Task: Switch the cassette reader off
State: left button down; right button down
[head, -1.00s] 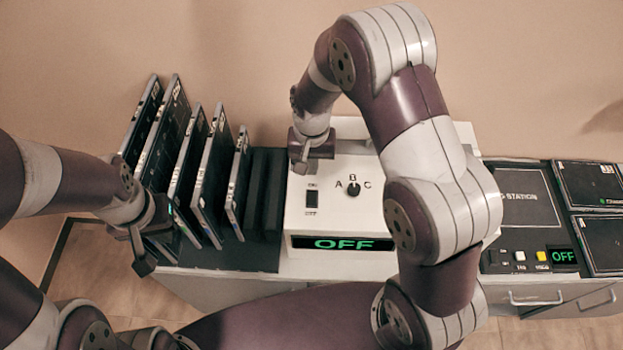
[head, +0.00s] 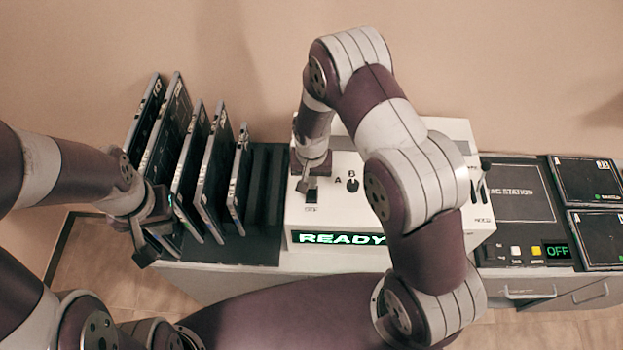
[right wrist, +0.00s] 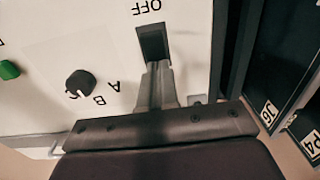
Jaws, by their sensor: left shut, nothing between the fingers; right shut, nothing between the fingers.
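The cassette reader (head: 375,208) is a white box on the counter. Its display (head: 340,238) reads READY in green. Its black rocker switch (head: 311,198) is on the top left; in the right wrist view the switch (right wrist: 152,42) has the label OFF beyond it. My right gripper (head: 308,186) is shut and empty, its fingertips at the switch's near edge in the right wrist view; whether they touch it I cannot tell. My left gripper (head: 146,254) is shut and empty beside the cassette rack, away from the reader.
Several dark cassettes (head: 212,170) stand tilted in a black rack left of the reader. An A-B-C knob (right wrist: 79,83) and a green button (right wrist: 9,70) are on the reader's top. A dark station panel (head: 520,195) with its own OFF display (head: 557,251) is at right.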

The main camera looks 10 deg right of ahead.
jog(key=shift+s+f, duration=0.1)
jog(key=shift+s, duration=0.15)
